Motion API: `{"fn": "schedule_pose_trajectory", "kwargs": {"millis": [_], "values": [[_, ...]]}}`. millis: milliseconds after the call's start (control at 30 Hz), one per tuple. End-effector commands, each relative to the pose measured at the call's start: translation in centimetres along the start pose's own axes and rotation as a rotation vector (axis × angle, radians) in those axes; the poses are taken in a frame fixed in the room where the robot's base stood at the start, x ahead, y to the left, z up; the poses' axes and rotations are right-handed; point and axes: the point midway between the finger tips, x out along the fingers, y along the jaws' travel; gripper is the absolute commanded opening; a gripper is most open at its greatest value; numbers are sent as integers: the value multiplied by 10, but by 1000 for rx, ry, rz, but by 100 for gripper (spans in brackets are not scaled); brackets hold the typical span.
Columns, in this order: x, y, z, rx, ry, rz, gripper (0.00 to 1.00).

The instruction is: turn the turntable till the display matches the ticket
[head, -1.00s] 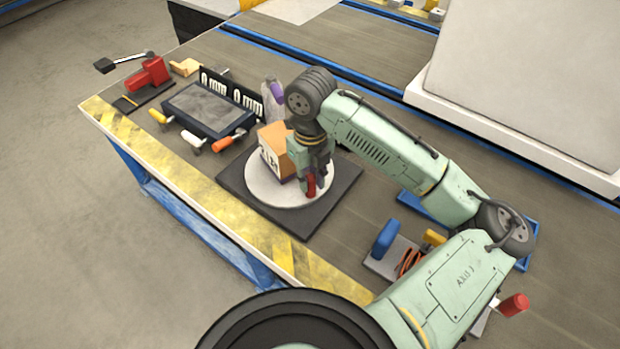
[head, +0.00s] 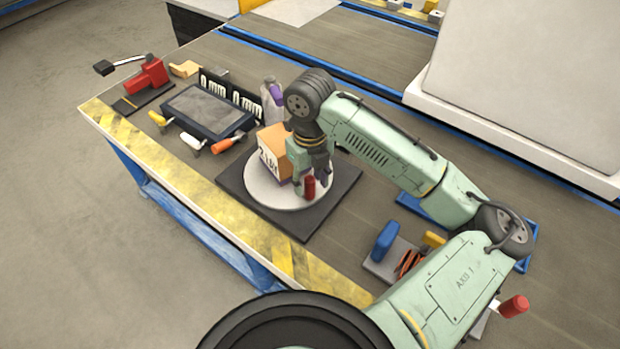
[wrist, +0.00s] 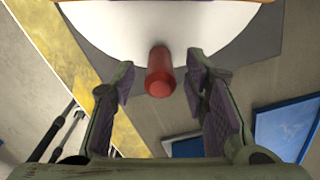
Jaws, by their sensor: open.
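The turntable (head: 258,190) is a pale disc on a dark square base, and part of it shows at the top of the wrist view (wrist: 120,25). An orange-brown box (head: 272,137) with a lettered white face stands on it. A red upright peg (head: 309,187) is at the disc's near right rim. My gripper (wrist: 160,75) is open, pointing down, with one finger on each side of the peg (wrist: 160,78); gaps show on both sides. Two black panels, left (head: 213,84) and right (head: 247,102), read about "0 mm"; I cannot tell which is display or ticket.
A red clamp-like tool (head: 147,75) is at the far left. A grey plate with a blue block (head: 385,240) is at the right. The striped table edge (head: 200,190) runs in front.

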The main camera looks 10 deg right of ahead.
Motion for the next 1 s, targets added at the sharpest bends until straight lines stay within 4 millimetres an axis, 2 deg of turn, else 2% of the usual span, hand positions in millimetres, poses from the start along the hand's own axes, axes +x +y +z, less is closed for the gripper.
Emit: {"fn": "schedule_pose_trajectory", "kwargs": {"millis": [133, 233, 500, 700, 800, 1000], "values": [[-5, 0, 0, 0, -1, -1, 41], [-18, 0, 1, 0, -2, -1, 41], [-75, 0, 1, -2, -2, -1, 41], [-108, -1, 0, 0, 0, -4, 41], [-116, 0, 0, 0, 0, -2, 41], [-120, 0, 0, 0, 0, 0, 41]]}}
